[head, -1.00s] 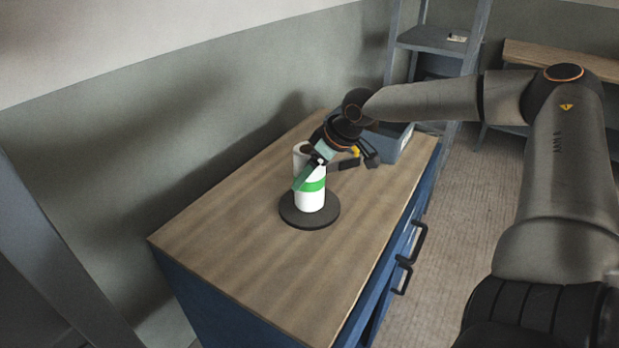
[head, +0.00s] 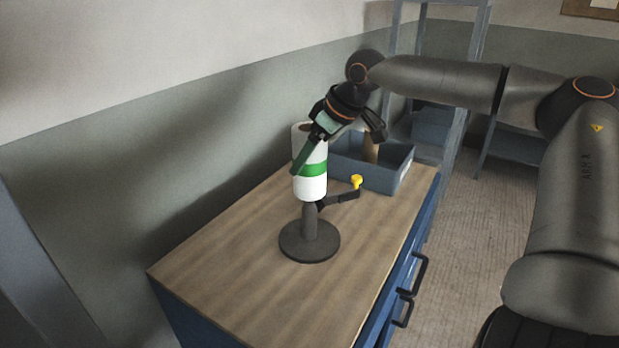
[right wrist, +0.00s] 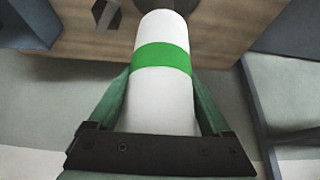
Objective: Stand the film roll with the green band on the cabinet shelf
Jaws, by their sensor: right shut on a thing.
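The white film roll with the green band (head: 312,186) is upright, its open top showing, and it is also large in the right wrist view (right wrist: 163,95). My right gripper (head: 307,158) is shut around it, with a green finger on either side in the right wrist view. The roll is above the dark round base of a stand (head: 309,246), whose post shows below the roll. I cannot tell whether the post's tip is still inside the roll. I cannot make out for sure which surface is the cabinet shelf. My left gripper is not in view.
The stand is on the wooden top of a blue cabinet (head: 230,255) with black handles. A blue bin (head: 385,178) holding a brown piece is behind. A grey-blue rack (head: 440,75) stands farther back.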

